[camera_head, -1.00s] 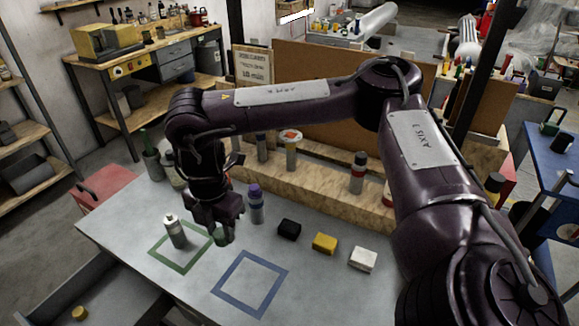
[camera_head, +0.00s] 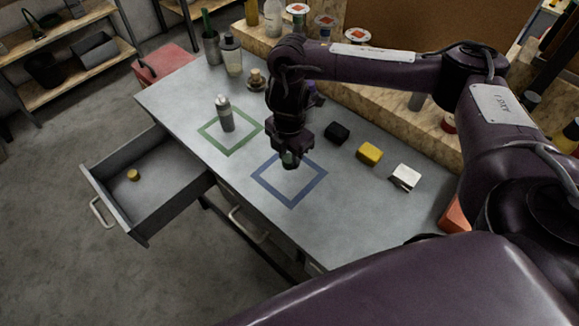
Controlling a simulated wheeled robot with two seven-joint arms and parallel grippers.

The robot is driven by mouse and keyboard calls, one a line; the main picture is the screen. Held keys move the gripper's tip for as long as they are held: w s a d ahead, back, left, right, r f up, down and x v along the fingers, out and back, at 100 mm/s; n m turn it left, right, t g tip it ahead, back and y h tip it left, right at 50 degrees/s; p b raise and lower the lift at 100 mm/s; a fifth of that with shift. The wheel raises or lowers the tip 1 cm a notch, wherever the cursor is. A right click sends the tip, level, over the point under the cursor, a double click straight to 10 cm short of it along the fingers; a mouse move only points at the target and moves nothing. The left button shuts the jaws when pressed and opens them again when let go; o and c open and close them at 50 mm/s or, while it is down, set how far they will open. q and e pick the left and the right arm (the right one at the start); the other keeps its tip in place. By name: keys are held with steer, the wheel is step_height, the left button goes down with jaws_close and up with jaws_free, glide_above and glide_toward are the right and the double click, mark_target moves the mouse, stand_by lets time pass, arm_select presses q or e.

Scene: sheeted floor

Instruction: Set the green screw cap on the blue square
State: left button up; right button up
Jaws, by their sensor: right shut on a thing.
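The green screw cap (camera_head: 290,160) is small and dark green, and shows just below my right gripper's fingertips (camera_head: 291,152). My right gripper is shut on it and points down. The blue square (camera_head: 266,187) is an outline on the grey table. The gripper and cap are over its far part in the picture and hide some of its far edge. I cannot tell whether the cap touches the table or is just above it. My left gripper is not in view.
A grey bottle (camera_head: 225,114) stands on the green square (camera_head: 243,145). Black (camera_head: 337,132), yellow (camera_head: 369,153) and white (camera_head: 405,177) blocks lie to the right. An open drawer (camera_head: 160,205) holds a small yellow piece (camera_head: 133,175). The table's front part is clear.

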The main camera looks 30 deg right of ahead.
mark_target(289, 159)
steer(key=shift+f+b, duration=0.65)
steer(key=shift+f, duration=1.55)
steer(key=shift+f, duration=0.1)
steer(key=o, duration=1)
step_height(289, 159, up, 11)
steer(key=p, duration=0.3)
steer(key=shift+f, duration=0.1)
steer(key=shift+r, duration=0.75)
